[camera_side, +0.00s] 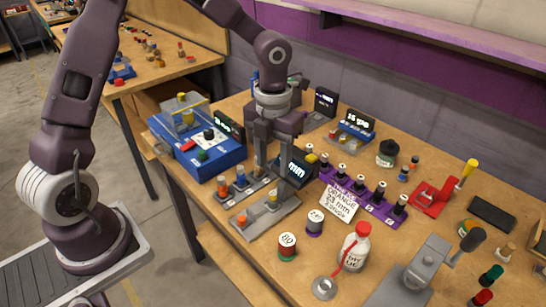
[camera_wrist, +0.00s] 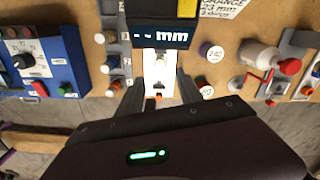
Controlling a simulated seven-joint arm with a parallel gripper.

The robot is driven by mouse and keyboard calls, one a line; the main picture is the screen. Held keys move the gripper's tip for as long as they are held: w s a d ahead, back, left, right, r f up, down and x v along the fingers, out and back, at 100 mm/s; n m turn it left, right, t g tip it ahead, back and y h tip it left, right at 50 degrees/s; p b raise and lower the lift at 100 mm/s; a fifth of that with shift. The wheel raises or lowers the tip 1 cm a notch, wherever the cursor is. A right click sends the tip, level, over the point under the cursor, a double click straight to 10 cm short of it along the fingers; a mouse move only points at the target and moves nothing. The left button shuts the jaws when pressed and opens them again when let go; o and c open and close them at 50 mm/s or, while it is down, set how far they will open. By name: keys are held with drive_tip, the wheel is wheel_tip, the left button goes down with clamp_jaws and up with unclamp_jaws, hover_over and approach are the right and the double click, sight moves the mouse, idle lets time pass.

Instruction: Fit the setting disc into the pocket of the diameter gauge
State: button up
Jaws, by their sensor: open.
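My gripper (camera_side: 272,188) points down over the grey gauge base (camera_side: 262,222), its two fingers apart. In the wrist view the fingers (camera_wrist: 159,88) stand either side of a bright strip below a display reading "mm" (camera_wrist: 160,38). Nothing is clearly held between them. A card (camera_side: 339,203) reads "ORANGE 23 mm". Which piece is the setting disc, and the pocket itself, I cannot tell.
A blue box (camera_side: 205,150) with knobs stands at the left. A purple rack (camera_side: 372,206) of several black-topped pieces lies right of the card. Labelled cylinders (camera_side: 287,248), a bottle (camera_side: 354,250), a grey ring (camera_side: 324,288) and a grey press (camera_side: 415,280) are in front.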

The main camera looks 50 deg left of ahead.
drive_tip(key=s+a+r+n+t+y, duration=0.2)
drive_tip(key=s+r+n, duration=0.9)
drive_tip(key=n, duration=0.4)
drive_tip(key=s+r+n+t+h, duration=0.2)
drive_tip(key=s+n, duration=0.9)
drive_tip(key=n, duration=0.7)
wheel_tip(320, 180, up, 3)
drive_tip(key=shift+d+f+t, duration=0.2)
drive_tip(key=shift+d+t, duration=0.15)
drive_tip(key=shift+t, duration=0.45)
